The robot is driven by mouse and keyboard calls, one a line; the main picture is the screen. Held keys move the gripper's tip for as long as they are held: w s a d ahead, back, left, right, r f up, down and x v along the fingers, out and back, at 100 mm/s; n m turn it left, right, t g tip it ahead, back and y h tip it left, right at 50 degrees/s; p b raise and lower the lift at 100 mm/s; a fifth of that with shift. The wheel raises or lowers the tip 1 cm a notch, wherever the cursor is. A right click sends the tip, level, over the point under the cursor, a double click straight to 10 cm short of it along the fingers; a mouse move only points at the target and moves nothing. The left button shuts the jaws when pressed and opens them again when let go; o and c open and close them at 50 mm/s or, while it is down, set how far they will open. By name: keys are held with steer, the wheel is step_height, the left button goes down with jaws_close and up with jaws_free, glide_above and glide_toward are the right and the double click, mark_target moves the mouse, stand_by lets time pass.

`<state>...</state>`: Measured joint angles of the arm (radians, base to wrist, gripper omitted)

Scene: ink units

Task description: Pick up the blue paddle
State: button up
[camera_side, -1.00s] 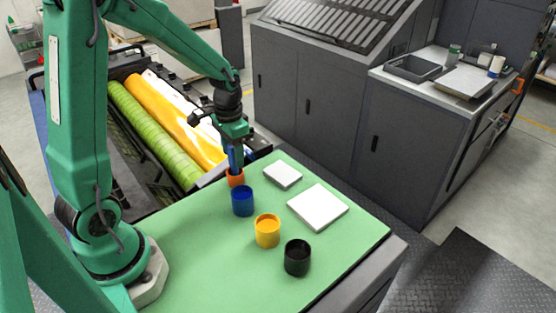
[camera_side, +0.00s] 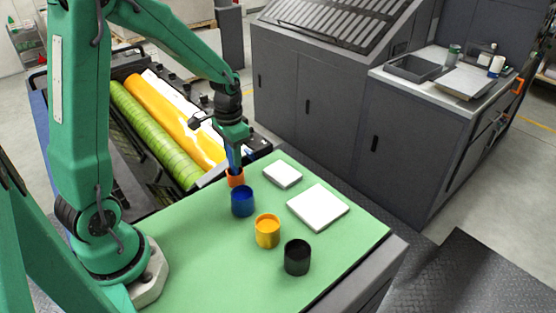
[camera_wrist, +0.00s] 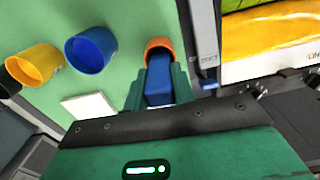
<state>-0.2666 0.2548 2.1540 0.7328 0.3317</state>
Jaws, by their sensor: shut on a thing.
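The blue paddle (camera_wrist: 158,88) is between the two green fingers of my gripper (camera_wrist: 160,90) in the wrist view. In the side view my gripper (camera_side: 235,150) is above the orange cup (camera_side: 236,178), and the blue paddle shows as a narrow blue strip there. The orange cup (camera_wrist: 160,43) shows in the wrist view just past the fingertips. The paddle's lower end is hidden by the fingers and the cup, so I cannot tell how far it reaches inside.
A blue cup (camera_side: 243,201), a yellow cup (camera_side: 267,231) and a black cup (camera_side: 297,258) stand in a row on the green table (camera_side: 190,255). Two white slabs, one small (camera_side: 283,175) and one larger (camera_side: 318,207), lie to the right. Print rollers (camera_side: 165,125) are behind.

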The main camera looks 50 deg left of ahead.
steer(key=shift+r, duration=0.15)
steer(key=shift+r, duration=0.45)
step_height(320, 180, up, 3)
steer(key=shift+r, duration=0.1)
steer(key=s+d+r, duration=0.3)
steer(key=d+r, duration=0.3)
steer(key=d, duration=0.5)
steer(key=shift+d+r, duration=0.15)
steer(key=shift+r, duration=0.2)
stand_by(1.0)
steer(key=s+d, duration=0.2)
steer(key=d, duration=0.7)
steer(key=shift+d+r, duration=0.15)
steer(key=shift+r, duration=0.1)
steer(key=shift+s+f, duration=0.1)
steer(key=shift+f, duration=0.05)
